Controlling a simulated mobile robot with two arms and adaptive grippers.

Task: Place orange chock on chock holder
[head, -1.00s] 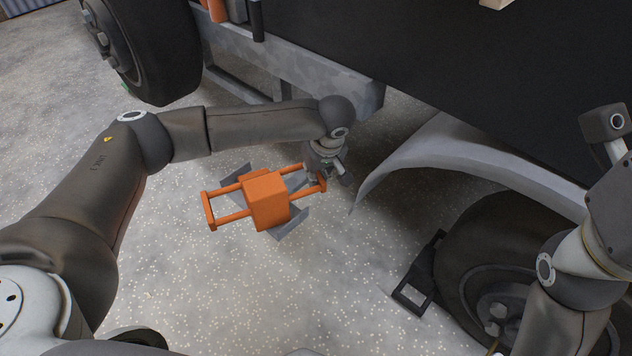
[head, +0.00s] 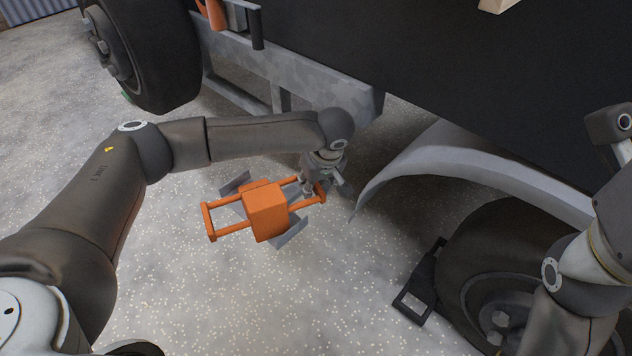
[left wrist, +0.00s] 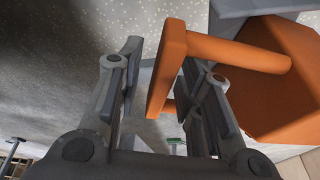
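The orange chock (head: 267,211), a blocky body with a bar frame and grey plates, shows left of centre in the head view, over the speckled floor. My left gripper (head: 314,190) is at the chock's right-hand end bar. In the left wrist view the open fingers (left wrist: 162,90) stand either side of the orange end bar (left wrist: 167,62). The bar is close to the right finger, with a gap to the left finger. My right arm shows at the right edge; its gripper is out of view. I cannot identify the chock holder for certain.
A trailer with a grey metal frame (head: 285,85) stands just behind my left gripper. An orange part (head: 214,14) is at the top. Wheels are at upper left (head: 150,55) and lower right (head: 500,270), with a black bracket (head: 425,285) beside the latter. Floor in front is clear.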

